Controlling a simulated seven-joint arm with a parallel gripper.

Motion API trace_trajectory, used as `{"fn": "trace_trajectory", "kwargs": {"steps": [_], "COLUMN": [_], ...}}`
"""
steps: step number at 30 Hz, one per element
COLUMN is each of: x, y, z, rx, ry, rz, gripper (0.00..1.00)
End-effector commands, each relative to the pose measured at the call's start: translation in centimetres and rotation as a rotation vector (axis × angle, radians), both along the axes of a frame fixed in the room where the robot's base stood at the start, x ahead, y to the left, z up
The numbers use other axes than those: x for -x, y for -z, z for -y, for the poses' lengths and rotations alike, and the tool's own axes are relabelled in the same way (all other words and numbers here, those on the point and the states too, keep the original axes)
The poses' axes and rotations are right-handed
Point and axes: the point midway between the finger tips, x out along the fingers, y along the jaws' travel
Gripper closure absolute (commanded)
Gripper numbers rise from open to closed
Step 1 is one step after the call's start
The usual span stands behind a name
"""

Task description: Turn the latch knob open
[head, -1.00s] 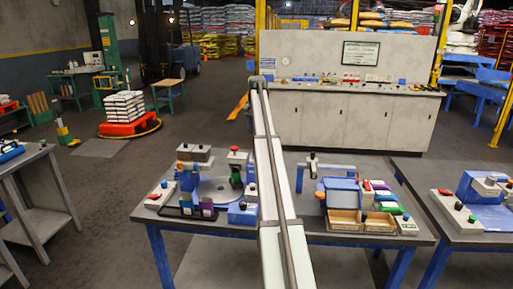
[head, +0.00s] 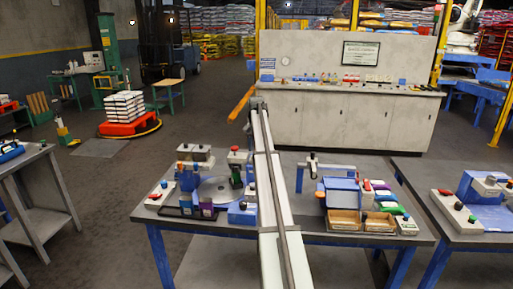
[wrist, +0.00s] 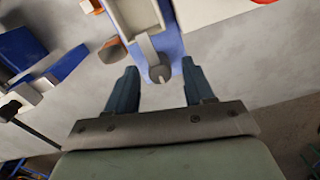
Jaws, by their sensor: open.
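A grey rounded knob (wrist: 160,74) sits at the near end of a blue fixture (wrist: 171,45) in the wrist view. A pale grey strap-like piece runs from it along the fixture. My gripper (wrist: 159,67) is open, with one dark blue finger on each side of the knob. A gap shows between each finger and the knob, and nothing is held. I cannot tell how far the fingertips are above it. In the head view my arm runs up the middle and hides part of the table; the gripper and the knob cannot be made out there.
The grey table (head: 300,236) carries a round plate (head: 217,190) and small blocks left of my arm, and wooden trays (head: 345,221) to the right. In the wrist view another blue and white fixture (wrist: 48,75) stands at left; bare grey surface shows at right.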

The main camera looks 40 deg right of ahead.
Motion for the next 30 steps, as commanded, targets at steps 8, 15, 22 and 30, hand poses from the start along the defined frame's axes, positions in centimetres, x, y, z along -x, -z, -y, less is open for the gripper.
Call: {"fn": "trace_trajectory", "kwargs": {"steps": [8, 15, 22, 30], "x": [0.00, 0.01, 0.01, 0.00], "y": [-0.01, -0.02, -0.02, -0.03], "z": [0.00, 0.01, 0.00, 0.02], "rx": [0.000, 0.000, 0.000, -0.001], "ry": [0.000, 0.000, 0.005, 0.093], "rz": [0.000, 0.000, 0.000, 0.000], "gripper": [0.72, 0.95, 1.00, 1.00]}}
